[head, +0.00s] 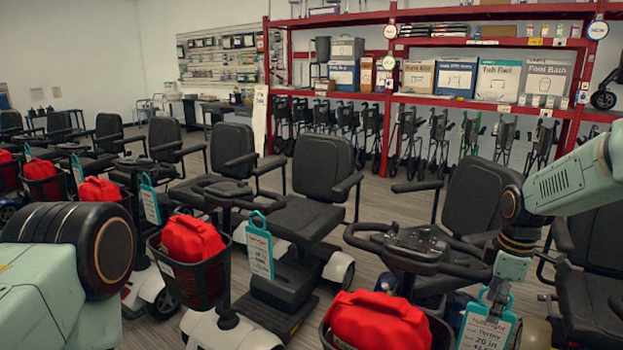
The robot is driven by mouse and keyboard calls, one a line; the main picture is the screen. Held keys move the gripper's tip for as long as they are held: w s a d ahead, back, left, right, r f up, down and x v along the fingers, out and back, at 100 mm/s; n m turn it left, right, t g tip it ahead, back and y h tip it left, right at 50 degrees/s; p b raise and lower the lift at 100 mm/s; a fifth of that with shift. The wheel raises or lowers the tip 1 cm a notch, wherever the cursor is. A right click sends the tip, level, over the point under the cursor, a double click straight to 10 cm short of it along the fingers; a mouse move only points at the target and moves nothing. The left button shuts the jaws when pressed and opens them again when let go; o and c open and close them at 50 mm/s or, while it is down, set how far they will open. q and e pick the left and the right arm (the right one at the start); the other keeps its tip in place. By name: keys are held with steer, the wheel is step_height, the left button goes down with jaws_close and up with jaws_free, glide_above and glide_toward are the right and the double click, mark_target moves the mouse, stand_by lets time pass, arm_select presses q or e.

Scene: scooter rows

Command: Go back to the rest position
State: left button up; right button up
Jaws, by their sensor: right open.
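My right arm comes in from the right edge, and its wrist bends down over the front right scooter. My right gripper (505,292) is low in the picture beside a teal-rimmed hang tag (487,328). It is open, and its fingers are small and partly hidden, so I cannot tell whether it touches the tag. A red bag (376,320) sits in the black basket to the left of it. My left arm shows as a pale green link and a dark joint at the lower left. My left gripper is out of view.
Rows of mobility scooters with black seats (322,165) fill the floor. Another red bag (190,238) in a basket and its tag (259,252) stand nearer the middle. A red shelf rack (480,103) with boxes and rollators is behind. Gaps between scooters are narrow.

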steer(key=s+a+f+m, duration=0.3)
steer(key=s+a+f, duration=0.3)
steer(key=s+f, duration=0.3)
steer(key=s+a+f+m, duration=0.3)
steer(key=s+a+f, duration=0.3)
steer(key=f, duration=0.4)
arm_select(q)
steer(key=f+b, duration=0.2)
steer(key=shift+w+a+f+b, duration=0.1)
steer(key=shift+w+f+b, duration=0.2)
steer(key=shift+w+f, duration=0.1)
arm_select(e)
steer(key=s+a+f+m, duration=0.1)
steer(key=s+f+m, duration=0.1)
steer(key=s, duration=0.9)
steer(key=s+a+f+m, duration=0.1)
steer(key=s+m, duration=0.3)
steer(key=s, duration=0.8)
steer(key=shift+s+a+f+m+g, duration=0.2)
steer(key=shift+s+f+m+g, duration=0.1)
steer(key=shift+f, duration=0.6)
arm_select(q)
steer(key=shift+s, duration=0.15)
arm_select(e)
steer(key=shift+s, duration=0.1)
